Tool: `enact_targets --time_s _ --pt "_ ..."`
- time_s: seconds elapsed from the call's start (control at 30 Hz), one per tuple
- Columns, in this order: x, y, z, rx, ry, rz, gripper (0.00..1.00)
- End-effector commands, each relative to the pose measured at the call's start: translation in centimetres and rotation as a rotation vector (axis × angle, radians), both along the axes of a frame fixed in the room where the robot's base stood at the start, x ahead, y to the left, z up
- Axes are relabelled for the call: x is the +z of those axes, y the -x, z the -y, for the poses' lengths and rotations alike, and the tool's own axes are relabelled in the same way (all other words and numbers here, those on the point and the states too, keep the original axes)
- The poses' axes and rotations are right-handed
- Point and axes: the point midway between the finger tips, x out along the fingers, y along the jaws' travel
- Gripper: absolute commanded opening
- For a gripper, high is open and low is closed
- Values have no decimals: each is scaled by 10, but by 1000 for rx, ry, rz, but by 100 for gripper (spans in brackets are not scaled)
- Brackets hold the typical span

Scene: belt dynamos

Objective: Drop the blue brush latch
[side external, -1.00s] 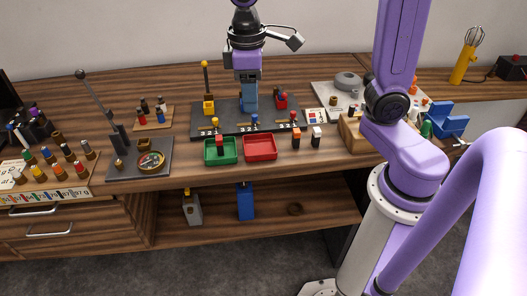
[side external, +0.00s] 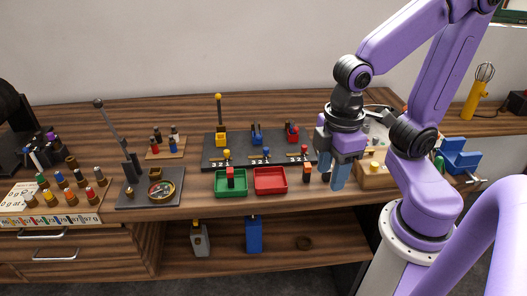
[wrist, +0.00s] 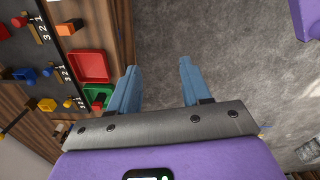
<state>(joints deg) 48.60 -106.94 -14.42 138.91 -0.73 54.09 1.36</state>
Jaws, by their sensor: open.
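The blue brush latch appears to be the small blue part (side external: 256,136) at the middle station of the dark panel (side external: 233,162); whether it is up or down is too small to tell. A blue knob (side external: 266,152) stands in front of it. Blue parts also show at the left of the wrist view (wrist: 25,74). My gripper (side external: 334,183) is open and empty, to the right of the panel near the desk's front edge. Its blue fingers point down, well apart from the latch. In the wrist view the open fingers (wrist: 158,67) have floor between them.
Yellow (side external: 221,138) and red (side external: 292,132) stations flank the blue one. A green tray (side external: 231,190) holding a red block and a red tray (side external: 270,181) stand in front. An orange block (side external: 306,173) stands beside my gripper. A tall yellow-knobbed lever (side external: 219,112) rises at left.

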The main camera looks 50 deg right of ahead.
Motion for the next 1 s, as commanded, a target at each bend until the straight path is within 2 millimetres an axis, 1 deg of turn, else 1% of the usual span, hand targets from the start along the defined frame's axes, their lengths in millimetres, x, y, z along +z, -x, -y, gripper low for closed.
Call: enact_targets --time_s 0.03,0.2,0.37,0.4,0.47,0.6,0.67,0.7,0.77,0.9,1.0 --pt "4 -15 -5 -45 6 2 48" --pt "16 -67 -14 -212 27 14 48" --pt "26 -118 -15 -367 50 24 48" --pt "29 -130 -14 -406 55 25 48" --pt "32 -149 -11 -466 64 28 48" --pt "38 -191 0 -604 86 35 48" --pt "40 -209 7 -663 95 38 48" --pt "42 -220 12 -704 102 40 48" --pt "44 -236 21 -763 112 42 48" --pt "47 -272 46 -905 136 47 48" --pt "49 -293 66 -1002 154 49 48"
